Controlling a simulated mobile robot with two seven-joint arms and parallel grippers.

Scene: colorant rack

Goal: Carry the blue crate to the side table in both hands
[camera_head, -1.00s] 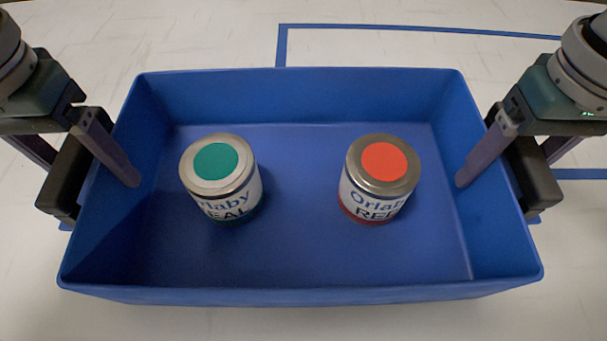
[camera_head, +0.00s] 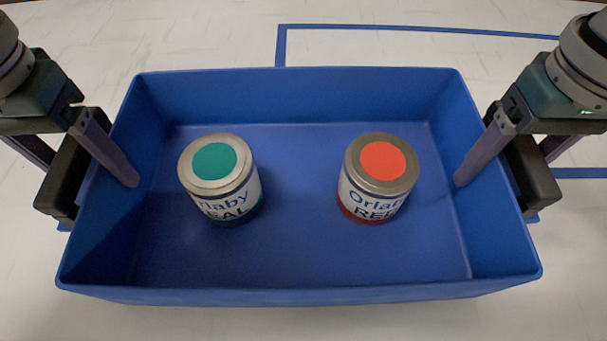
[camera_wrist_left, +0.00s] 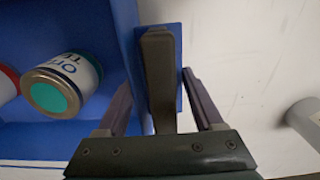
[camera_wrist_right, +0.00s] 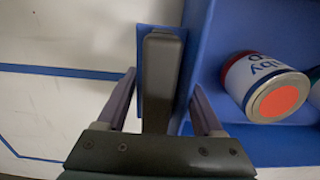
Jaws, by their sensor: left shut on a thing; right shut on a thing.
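The blue crate (camera_head: 300,293) is level in the head view, open at the top, with a dark handle on each short side. Inside stand a can with a teal lid spot (camera_head: 220,178) and a can with a red lid spot (camera_head: 378,178), both upright and apart. My left gripper (camera_head: 98,165) is shut on the left handle (camera_wrist_left: 160,80), one finger inside the crate wall and one outside. My right gripper (camera_head: 497,165) is shut on the right handle (camera_wrist_right: 160,80) in the same way. The crate's underside is hidden.
Pale floor (camera_head: 200,35) with blue line markings (camera_head: 420,29) lies around and beyond the crate. A grey rounded object (camera_wrist_left: 305,120) shows at the right edge of the left wrist view. No side table is in view.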

